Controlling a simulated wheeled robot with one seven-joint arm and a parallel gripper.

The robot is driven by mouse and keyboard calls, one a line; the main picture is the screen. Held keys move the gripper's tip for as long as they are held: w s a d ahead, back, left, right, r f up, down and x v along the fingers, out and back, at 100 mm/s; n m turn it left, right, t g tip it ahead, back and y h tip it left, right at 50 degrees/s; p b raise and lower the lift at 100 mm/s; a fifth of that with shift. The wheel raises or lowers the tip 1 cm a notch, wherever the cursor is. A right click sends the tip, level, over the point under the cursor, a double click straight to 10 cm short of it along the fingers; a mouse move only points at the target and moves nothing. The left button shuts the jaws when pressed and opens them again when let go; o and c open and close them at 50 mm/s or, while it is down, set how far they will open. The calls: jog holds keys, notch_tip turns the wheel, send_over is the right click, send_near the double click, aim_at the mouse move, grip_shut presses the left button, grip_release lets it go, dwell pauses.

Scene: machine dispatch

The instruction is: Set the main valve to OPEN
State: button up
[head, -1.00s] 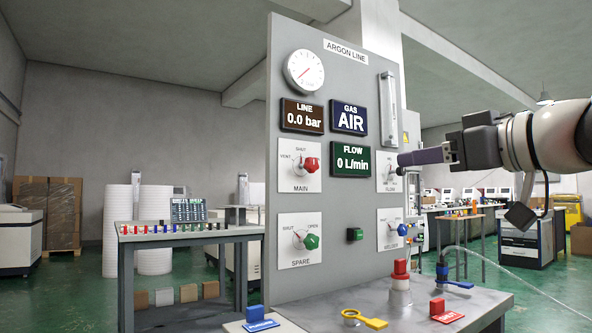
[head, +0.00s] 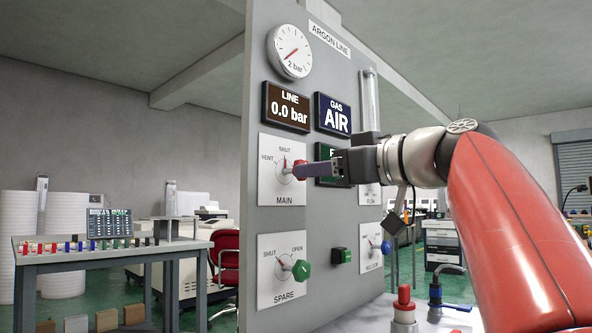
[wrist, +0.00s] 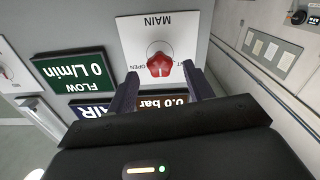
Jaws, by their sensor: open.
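The main valve's red knob (head: 299,169) is on a white plate (head: 268,188) marked VENT, SHUT and MAIN, on the grey panel. Its pointer seems to point up toward SHUT. The wrist view shows the red knob (wrist: 160,65) upside down, with the word OPEN beside it. My gripper (wrist: 159,72) is open, its fingers on either side of the knob in that view. In the head view my gripper (head: 312,170) comes from the right at knob height and hides the plate's right edge. I cannot tell whether the fingers touch the knob.
The spare valve's green knob (head: 301,270) is below. The LINE display (head: 287,107) reads 0.0 bar and the GAS display (head: 334,117) reads AIR. My arm covers part of the FLOW display (head: 331,153). A red-topped part (head: 404,300) stands on the bench in front.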

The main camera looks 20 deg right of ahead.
jog(key=shift+p+x, duration=0.35)
jog(key=shift+x, duration=2)
jog(key=shift+c, duration=0.3)
jog(key=c, duration=0.9)
jog(key=shift+m, duration=0.4)
jog(key=m+p, duration=0.1)
jog(key=m, duration=0.4)
jog(key=shift+r, duration=0.1)
jog(key=m+p, duration=0.2)
jog(key=m, duration=0.4)
